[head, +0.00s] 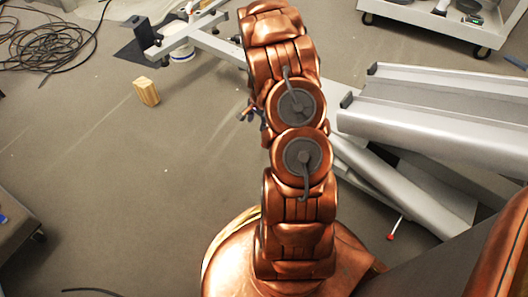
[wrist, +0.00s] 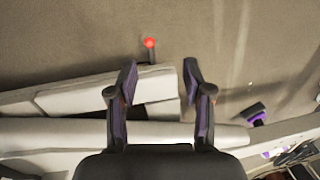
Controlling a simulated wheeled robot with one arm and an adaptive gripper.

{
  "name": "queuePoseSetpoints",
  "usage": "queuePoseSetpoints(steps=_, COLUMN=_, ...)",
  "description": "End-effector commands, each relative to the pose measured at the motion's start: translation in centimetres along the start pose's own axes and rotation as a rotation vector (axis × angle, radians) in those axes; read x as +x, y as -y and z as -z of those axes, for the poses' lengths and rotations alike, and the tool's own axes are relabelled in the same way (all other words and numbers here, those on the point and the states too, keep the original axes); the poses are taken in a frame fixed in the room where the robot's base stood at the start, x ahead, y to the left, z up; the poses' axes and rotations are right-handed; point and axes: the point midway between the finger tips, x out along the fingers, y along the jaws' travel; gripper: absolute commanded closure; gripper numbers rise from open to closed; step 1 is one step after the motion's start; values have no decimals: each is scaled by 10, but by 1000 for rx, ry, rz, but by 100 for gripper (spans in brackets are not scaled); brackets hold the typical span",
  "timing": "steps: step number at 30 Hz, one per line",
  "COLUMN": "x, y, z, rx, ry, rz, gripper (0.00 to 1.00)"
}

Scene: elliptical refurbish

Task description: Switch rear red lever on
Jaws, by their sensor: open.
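A red ball-tipped lever (wrist: 150,43) shows in the wrist view, on a short dark stem at the edge of a pale machine part (wrist: 85,92). My gripper (wrist: 158,70) is open and empty, its two fingers spread. The red ball appears beyond the fingertips, nearer the left finger's side, with no visible contact. In the head view a red-tipped lever (head: 391,237) sticks out at the lower right below the grey machine frame (head: 430,115). I cannot tell if both views show the same lever. My arm mostly hides my gripper in the head view.
A wooden block (head: 147,92) lies on the floor at left. A coil of black cable (head: 50,40) is at the upper left. A white cart (head: 435,20) stands at the upper right. The floor left of my arm is mostly clear.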

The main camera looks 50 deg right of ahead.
Motion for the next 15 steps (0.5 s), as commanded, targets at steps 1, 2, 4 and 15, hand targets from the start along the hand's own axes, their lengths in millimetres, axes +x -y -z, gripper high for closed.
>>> queuePoseSetpoints(steps=1, x=34, y=-8, z=11, rx=37, ry=-5, rz=4, gripper=50)
queuePoseSetpoints(steps=2, x=46, y=-11, z=16, rx=57, ry=-9, rz=6, gripper=50)
queuePoseSetpoints(steps=4, x=67, y=-16, z=26, rx=95, ry=-16, rz=12, gripper=50)
queuePoseSetpoints(steps=15, x=108, y=-28, z=42, rx=166, ry=-29, rz=20, gripper=50)
